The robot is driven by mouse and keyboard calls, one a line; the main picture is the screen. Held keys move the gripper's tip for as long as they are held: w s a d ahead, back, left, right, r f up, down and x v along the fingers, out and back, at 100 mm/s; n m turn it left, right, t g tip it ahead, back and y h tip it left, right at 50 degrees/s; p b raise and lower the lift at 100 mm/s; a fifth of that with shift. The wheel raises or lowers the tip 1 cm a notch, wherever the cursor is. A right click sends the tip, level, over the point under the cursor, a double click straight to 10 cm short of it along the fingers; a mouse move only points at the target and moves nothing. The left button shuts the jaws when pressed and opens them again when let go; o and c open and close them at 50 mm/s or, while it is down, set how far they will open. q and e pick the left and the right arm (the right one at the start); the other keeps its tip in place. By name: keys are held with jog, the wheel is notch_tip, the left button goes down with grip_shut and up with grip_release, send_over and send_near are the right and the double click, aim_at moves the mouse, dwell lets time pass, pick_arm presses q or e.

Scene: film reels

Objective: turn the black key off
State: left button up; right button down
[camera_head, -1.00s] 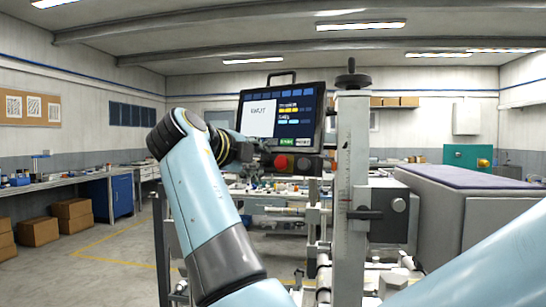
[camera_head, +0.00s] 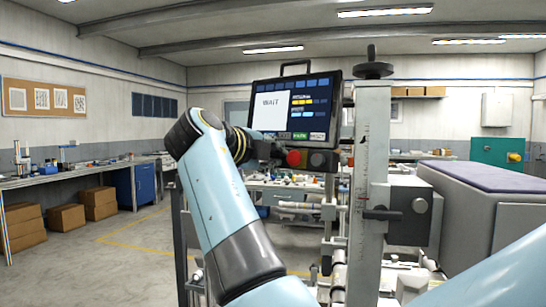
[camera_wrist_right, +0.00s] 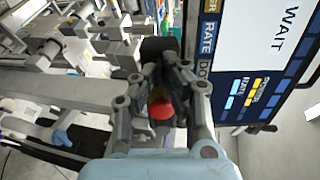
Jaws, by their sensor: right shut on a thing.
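The control panel (camera_head: 293,108) stands upright, its lit screen reading WAIT; its screen also shows in the right wrist view (camera_wrist_right: 262,38). Below the screen are a red button (camera_head: 296,158) and a dark round knob (camera_head: 318,160). My right gripper (camera_head: 268,150) is at the lower left of the panel, left of the red button. In the right wrist view, its fingers (camera_wrist_right: 168,68) are shut on a dark part, the black key (camera_wrist_right: 160,47), mostly hidden by the fingertips. The red button (camera_wrist_right: 160,107) shows between the finger links. The key's angle cannot be told. My left gripper is out of view.
A metal post with a black handwheel (camera_head: 373,69) stands just right of the panel. A grey cabinet (camera_head: 466,205) is farther right. A machine frame with rollers (camera_head: 330,245) is below. Cardboard boxes (camera_head: 67,218) lie at left, with open floor between.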

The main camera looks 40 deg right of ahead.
dwell(0.3)
jog(key=shift+n+b, duration=0.6)
jog(key=shift+n, duration=0.1)
jog(key=shift+n+b, duration=0.65)
jog(key=shift+n, duration=0.45)
jog(key=n, duration=0.4)
jog(key=n+p, duration=0.1)
jog(key=n, duration=0.4)
jog(key=n+g+p, duration=0.1)
jog(key=n, duration=0.3)
jog(key=shift+w+r+n, duration=0.15)
jog(key=shift+r+n, duration=0.15)
jog(key=shift+p, duration=0.35)
